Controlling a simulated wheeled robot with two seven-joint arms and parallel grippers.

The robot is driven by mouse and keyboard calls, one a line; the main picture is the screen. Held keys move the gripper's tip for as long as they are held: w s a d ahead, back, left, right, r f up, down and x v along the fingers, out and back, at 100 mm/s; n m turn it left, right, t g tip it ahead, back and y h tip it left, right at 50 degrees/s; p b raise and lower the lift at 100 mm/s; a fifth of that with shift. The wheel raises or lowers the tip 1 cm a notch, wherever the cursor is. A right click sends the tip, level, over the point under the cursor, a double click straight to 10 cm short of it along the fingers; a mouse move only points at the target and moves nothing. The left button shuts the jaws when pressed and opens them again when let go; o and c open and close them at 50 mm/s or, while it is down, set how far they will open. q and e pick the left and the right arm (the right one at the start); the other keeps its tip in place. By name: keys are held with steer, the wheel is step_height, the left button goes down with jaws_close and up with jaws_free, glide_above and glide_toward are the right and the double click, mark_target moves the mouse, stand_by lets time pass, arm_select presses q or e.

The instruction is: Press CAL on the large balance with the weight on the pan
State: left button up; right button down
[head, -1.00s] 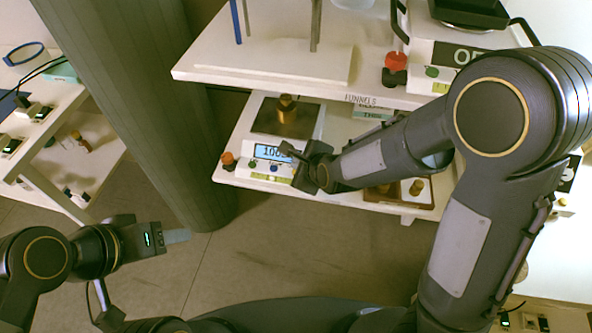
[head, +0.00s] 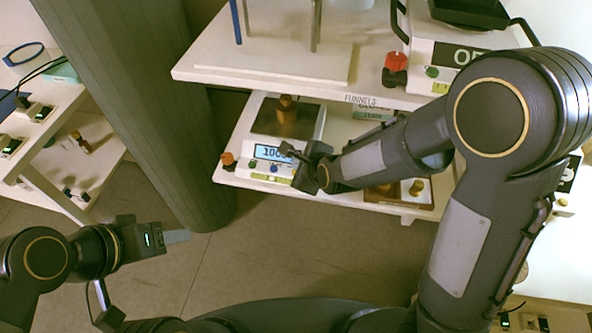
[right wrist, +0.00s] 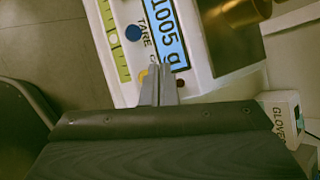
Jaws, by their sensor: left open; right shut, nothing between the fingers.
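The balance (head: 229,175) stands on the lower shelf in the head view. A brass weight (head: 286,112) stands on its dark pan (head: 262,122). The lit display (head: 268,153) reads 1005 g in the right wrist view (right wrist: 165,30). There a blue button (right wrist: 133,33) sits beside the word TARE. A small yellow button (right wrist: 143,76) lies right at my right fingertips; its label is mostly hidden. My right gripper (head: 287,152) is shut and empty at the front panel, and it shows in the wrist view (right wrist: 160,75). I cannot tell whether it touches. My left gripper (head: 178,236) is open and empty over the floor.
An upper shelf (head: 260,65) overhangs the balance and bears another device with a red knob (head: 396,64). An orange-red knob (head: 228,158) is at the balance's left. A box marked GLOVE (right wrist: 280,112) stands near it. A grey column (head: 150,110) rises at left.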

steer(key=shift+f, duration=0.1)
stand_by(0.4)
steer(key=shift+f+b, duration=0.3)
steer(key=shift+b, duration=0.2)
steer(key=shift+f+b, duration=0.45)
stand_by(0.4)
steer(key=shift+r, duration=0.1)
steer(key=shift+r+p, duration=0.7)
steer(key=shift+r, duration=0.05)
step_height(320, 180, up, 5)
steer(key=p, duration=0.4)
stand_by(1.0)
